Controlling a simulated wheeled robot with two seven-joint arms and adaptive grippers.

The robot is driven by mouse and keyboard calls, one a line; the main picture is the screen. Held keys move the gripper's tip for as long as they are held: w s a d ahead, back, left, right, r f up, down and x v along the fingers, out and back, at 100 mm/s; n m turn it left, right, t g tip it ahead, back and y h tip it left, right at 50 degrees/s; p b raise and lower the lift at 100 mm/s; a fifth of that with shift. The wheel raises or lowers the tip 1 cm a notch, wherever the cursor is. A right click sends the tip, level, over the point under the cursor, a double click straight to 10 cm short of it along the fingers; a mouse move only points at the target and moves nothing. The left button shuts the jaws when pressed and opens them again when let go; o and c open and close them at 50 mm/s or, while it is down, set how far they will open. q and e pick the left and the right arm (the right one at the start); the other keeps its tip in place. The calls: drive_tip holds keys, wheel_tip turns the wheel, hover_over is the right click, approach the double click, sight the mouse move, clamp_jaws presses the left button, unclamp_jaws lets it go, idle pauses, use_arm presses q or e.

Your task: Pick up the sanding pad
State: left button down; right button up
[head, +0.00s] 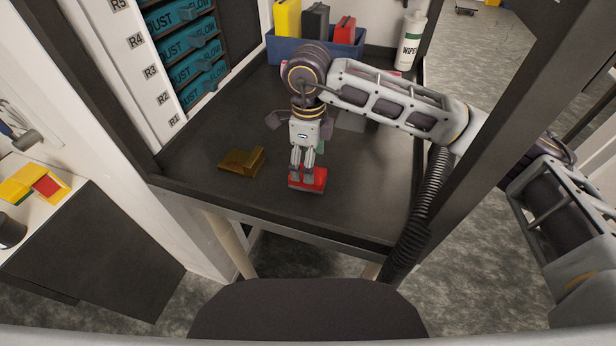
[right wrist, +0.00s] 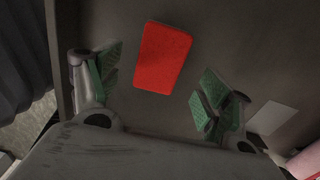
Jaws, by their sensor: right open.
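A red block (head: 308,181), which looks like the sanding pad, lies on the dark bench near its front edge. In the right wrist view its flat red face (right wrist: 162,57) shows whole. My right gripper (head: 303,166) points down at the red block, and its fingers cover part of it in the head view. In the right wrist view the gripper (right wrist: 155,90) is open and empty, with green-lined fingertips wide apart. The block lies between and slightly beyond the fingertips, with clear gaps on both sides. My left gripper is not in view.
A brown stepped block (head: 242,162) lies left of the gripper. A blue bin (head: 345,52) with yellow, dark and red items stands at the back, beside a white wipes bottle (head: 411,42). Labelled teal drawers (head: 190,52) line the left. A dark post stands right.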

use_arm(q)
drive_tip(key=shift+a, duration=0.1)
use_arm(e)
drive_tip(key=shift+f, duration=0.15)
wheel_tip(320, 180, down, 2)
drive_tip(key=shift+p, duration=0.45)
drive_tip(key=shift+f, duration=0.9)
drive_tip(key=shift+f+p, duration=0.3)
drive_tip(key=shift+f, duration=0.2)
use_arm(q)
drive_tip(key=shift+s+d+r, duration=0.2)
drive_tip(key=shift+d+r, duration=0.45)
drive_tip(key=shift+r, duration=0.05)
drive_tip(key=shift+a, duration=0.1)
use_arm(e)
drive_tip(key=shift+c, duration=0.4)
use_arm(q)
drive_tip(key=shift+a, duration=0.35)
use_arm(e)
drive_tip(key=c, duration=0.9)
